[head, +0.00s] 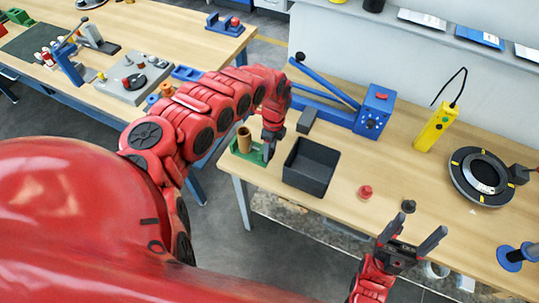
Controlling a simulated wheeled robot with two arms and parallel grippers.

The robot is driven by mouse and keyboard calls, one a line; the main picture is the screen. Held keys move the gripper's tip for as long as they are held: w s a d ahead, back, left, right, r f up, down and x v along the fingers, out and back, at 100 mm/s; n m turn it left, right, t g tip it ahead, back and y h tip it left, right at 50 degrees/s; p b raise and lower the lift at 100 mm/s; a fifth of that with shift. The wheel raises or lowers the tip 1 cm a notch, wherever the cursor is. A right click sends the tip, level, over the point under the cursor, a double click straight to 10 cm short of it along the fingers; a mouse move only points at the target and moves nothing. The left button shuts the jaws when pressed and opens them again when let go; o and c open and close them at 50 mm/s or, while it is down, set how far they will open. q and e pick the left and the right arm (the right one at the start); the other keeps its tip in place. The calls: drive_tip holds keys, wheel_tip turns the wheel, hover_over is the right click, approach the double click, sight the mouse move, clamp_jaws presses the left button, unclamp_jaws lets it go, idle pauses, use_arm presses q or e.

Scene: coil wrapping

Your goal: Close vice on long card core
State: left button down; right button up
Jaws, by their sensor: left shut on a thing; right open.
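The green vice (240,153) sits at the left end of the right-hand workbench. The brown card core (244,138) stands upright in it. My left gripper (268,150) reaches down at the vice's right side, just right of the core, and is shut on a part of the vice there. The gripper hides which part it holds, and I cannot tell whether the jaws touch the core. My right gripper (415,231) is open and empty near the bench's front edge.
A dark open bin (311,166) stands right of the vice, with a grey block (307,120) and a blue machine (373,112) behind. A red knob (365,192), a yellow handheld device (436,126) and a black ring (481,177) lie further right. Another bench (150,40) is at left.

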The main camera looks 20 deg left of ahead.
idle(0.3)
use_arm(q)
drive_tip(key=shift+c, duration=1.8)
unclamp_jaws()
drive_tip(key=w+r+b, duration=0.3)
drive_tip(key=r+b, duration=0.2)
drive_tip(key=r, duration=1.2)
drive_tip(key=shift+w+d+r, duration=0.1)
drive_tip(key=shift+w, duration=0.05)
